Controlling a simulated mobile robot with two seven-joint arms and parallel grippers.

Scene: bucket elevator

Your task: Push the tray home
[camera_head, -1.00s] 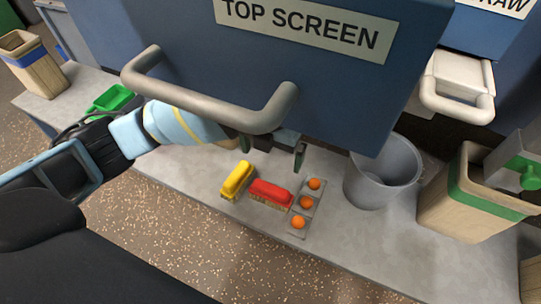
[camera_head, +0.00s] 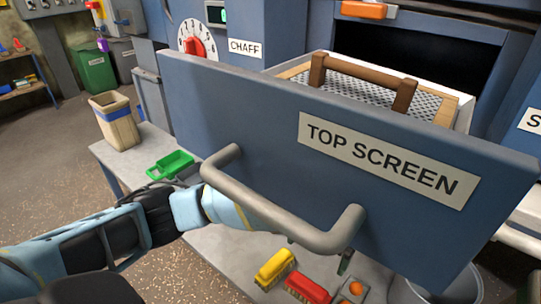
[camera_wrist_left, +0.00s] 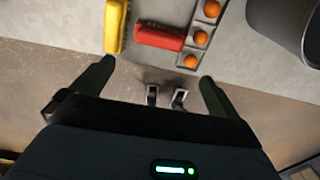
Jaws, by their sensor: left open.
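The tray is a blue drawer labelled TOP SCREEN (camera_head: 270,142), standing out from the machine in the head view. A grey bar handle (camera_head: 285,222) crosses its front. Inside it shows a mesh screen in a wooden frame with a brown grip (camera_head: 362,78). My left forearm comes in from the left, and the hand passes behind and below the handle, mostly hidden by the drawer front. In the left wrist view my left gripper (camera_wrist_left: 158,72) is open, with nothing between its fingers. I cannot tell whether it touches the drawer. My right gripper is not in view.
On the bench below are a yellow brush (camera_head: 274,268), a red brush (camera_head: 307,288), orange balls (camera_head: 356,288) in a small holder and a grey bucket (camera_wrist_left: 285,22). A green scoop (camera_head: 170,164) and a bin (camera_head: 116,120) are at the left. A dark opening (camera_head: 430,60) lies behind the drawer.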

